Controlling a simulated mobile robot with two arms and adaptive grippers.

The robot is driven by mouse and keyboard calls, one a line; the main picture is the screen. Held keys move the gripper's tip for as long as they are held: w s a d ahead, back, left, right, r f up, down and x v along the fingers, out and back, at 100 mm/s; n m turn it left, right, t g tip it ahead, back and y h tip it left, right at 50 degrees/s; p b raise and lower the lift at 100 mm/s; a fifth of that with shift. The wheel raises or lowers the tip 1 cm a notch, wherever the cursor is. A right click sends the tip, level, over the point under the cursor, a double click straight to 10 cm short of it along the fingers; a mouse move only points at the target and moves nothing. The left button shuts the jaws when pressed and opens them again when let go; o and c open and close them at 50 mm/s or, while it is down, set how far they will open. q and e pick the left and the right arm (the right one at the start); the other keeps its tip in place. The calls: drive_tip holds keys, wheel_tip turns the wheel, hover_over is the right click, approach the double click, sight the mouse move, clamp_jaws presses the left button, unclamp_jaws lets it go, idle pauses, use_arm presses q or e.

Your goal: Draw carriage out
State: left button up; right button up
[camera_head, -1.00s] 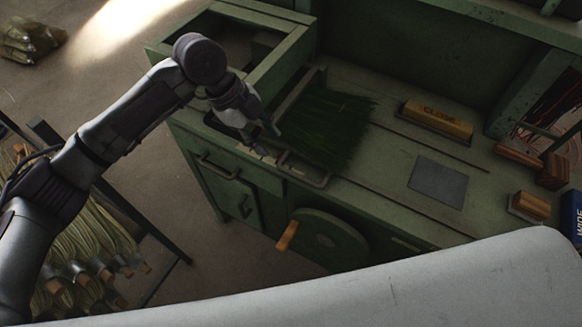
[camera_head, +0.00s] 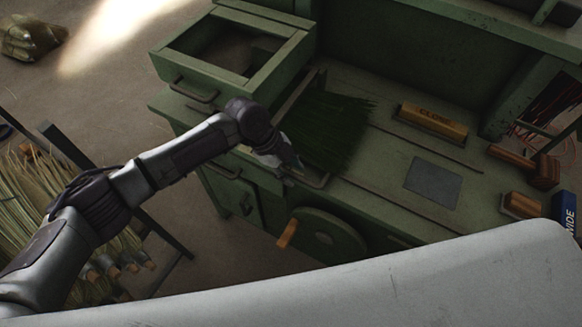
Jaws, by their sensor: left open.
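The carriage (camera_head: 296,92) is a narrow framed slide on the green bench, with dark green bristles (camera_head: 340,132) lying over and beside it. Its front end has a bar-like handle (camera_head: 313,182) at the bench's front edge. My left gripper (camera_head: 292,166) is open, just at the upper left of this handle; its fingers are small and partly hidden by my wrist. I cannot tell whether they touch the handle. My right gripper is not in view.
An open green drawer box (camera_head: 240,72) stands left of the carriage. A crank wheel with a wooden knob (camera_head: 287,233) is on the bench front below. A rack of fibre bundles (camera_head: 60,190) stands left.

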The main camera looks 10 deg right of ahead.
use_arm(q)
drive_tip(key=shift+f, duration=0.1)
clamp_jaws()
drive_tip(key=shift+d, duration=0.1)
idle(0.4)
